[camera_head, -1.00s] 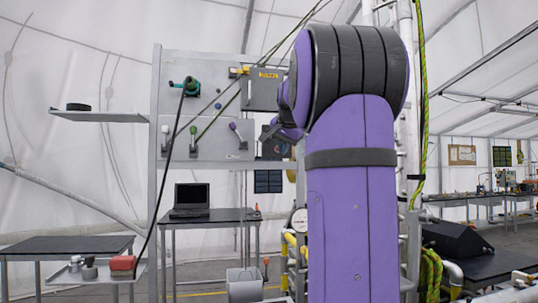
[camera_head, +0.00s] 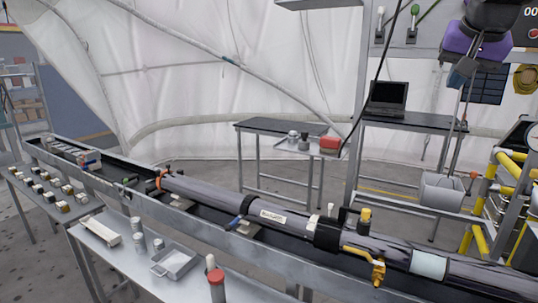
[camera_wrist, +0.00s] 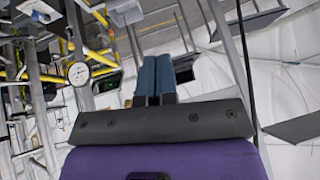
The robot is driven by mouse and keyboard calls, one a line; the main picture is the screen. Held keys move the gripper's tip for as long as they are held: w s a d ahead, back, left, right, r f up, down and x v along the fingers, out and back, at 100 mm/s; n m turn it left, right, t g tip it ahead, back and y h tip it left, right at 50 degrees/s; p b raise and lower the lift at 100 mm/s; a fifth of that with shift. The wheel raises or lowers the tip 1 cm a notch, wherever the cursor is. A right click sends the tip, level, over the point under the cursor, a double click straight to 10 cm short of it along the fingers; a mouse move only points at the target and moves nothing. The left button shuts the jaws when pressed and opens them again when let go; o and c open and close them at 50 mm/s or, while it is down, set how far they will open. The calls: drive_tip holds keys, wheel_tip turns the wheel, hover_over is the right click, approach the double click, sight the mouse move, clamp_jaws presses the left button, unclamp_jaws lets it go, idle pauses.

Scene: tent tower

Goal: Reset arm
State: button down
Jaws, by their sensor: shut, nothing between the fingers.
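My gripper (camera_wrist: 154,78) shows in the wrist view as two blue fingers side by side, shut with nothing between them. Its dark grey mount and my purple wrist fill the lower part of that view. In the head view my gripper (camera_head: 462,74) hangs at the upper right, below my purple arm. It is in the air in front of the panel and touches nothing that I can see. Most of my arm is outside the head view.
A long pipe (camera_head: 290,222) lies in a trough across the front. A steel tray (camera_head: 176,262) sits on a side table. A laptop (camera_head: 388,98) stands on a bench. Yellow railings (camera_head: 480,205) and a grey bin (camera_head: 442,192) are at right. A gauge (camera_wrist: 79,73) shows in the wrist view.

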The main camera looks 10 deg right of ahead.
drive_tip(key=s+a+f+n+g+y, duration=0.1)
drive_tip(key=s+a+f+n+y, duration=0.1)
drive_tip(key=s+a+f+n, duration=0.6)
drive_tip(key=s+a+f, duration=0.5)
drive_tip(key=a+f, duration=0.1)
drive_tip(key=f, duration=0.2)
drive_tip(key=shift+s+a+y, duration=0.4)
